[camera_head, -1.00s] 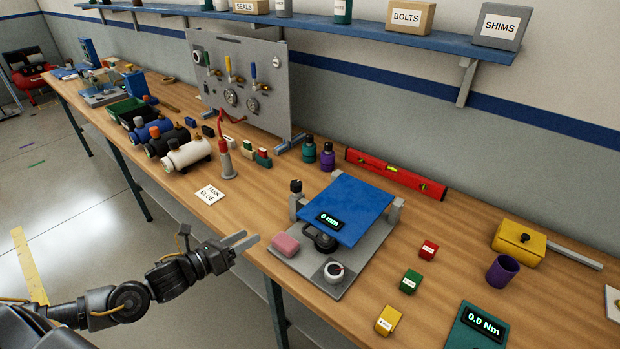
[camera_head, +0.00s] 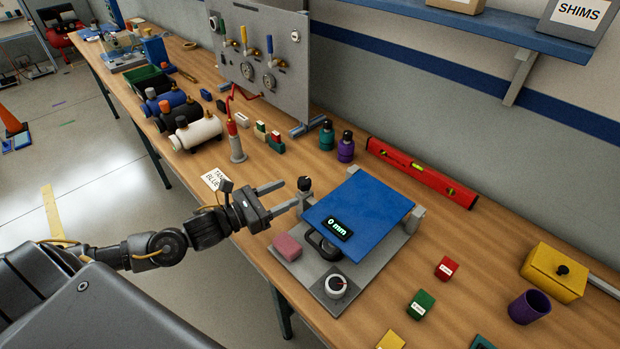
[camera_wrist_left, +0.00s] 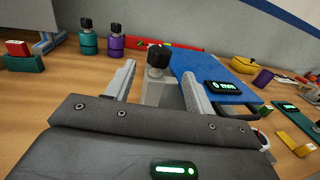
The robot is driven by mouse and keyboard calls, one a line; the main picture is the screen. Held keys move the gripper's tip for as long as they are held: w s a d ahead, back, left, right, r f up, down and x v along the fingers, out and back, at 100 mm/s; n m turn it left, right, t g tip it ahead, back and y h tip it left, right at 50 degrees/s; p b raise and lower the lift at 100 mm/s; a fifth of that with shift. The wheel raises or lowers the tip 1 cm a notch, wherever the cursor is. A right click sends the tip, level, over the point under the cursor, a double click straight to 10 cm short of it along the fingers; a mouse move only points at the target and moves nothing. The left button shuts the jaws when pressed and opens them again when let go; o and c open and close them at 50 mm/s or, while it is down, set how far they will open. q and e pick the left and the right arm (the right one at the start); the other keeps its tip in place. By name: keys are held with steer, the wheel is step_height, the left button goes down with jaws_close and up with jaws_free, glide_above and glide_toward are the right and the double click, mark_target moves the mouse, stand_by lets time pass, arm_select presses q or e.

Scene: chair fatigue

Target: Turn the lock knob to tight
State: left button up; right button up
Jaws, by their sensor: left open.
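A black knob (camera_head: 304,184) tops a grey post at the left corner of the tilting blue plate (camera_head: 358,218), whose display reads 0 mm. The knob (camera_wrist_left: 158,56) stands upright ahead of the wrist, between the finger lines in the left wrist view. My left gripper (camera_head: 290,194) is open, with its fingertips close to the knob and post; contact cannot be told. It also shows in the left wrist view (camera_wrist_left: 157,68). A white round dial (camera_head: 336,286) sits at the front of the grey base (camera_head: 364,276). My right gripper is not seen.
A pink block (camera_head: 288,246) lies at the base's left edge. A red level (camera_head: 420,172), a purple bottle (camera_head: 346,147) and a teal bottle (camera_head: 327,136) stand behind. A red-and-white post (camera_head: 237,146) is farther left. Red (camera_head: 446,268) and green (camera_head: 420,304) blocks lie right.

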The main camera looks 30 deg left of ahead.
mark_target(309, 182)
arm_select(q)
steer(key=p+x, duration=0.2)
steer(key=x, duration=0.4)
steer(key=shift+w+d+r, duration=0.1)
steer(key=shift+w+r, duration=0.05)
steer(key=shift+w, duration=0.25)
steer(key=shift+p+x, duration=0.45)
steer(key=shift+x, duration=0.35)
steer(key=shift+w+d+f, duration=0.15)
steer(key=shift+w+f, duration=0.1)
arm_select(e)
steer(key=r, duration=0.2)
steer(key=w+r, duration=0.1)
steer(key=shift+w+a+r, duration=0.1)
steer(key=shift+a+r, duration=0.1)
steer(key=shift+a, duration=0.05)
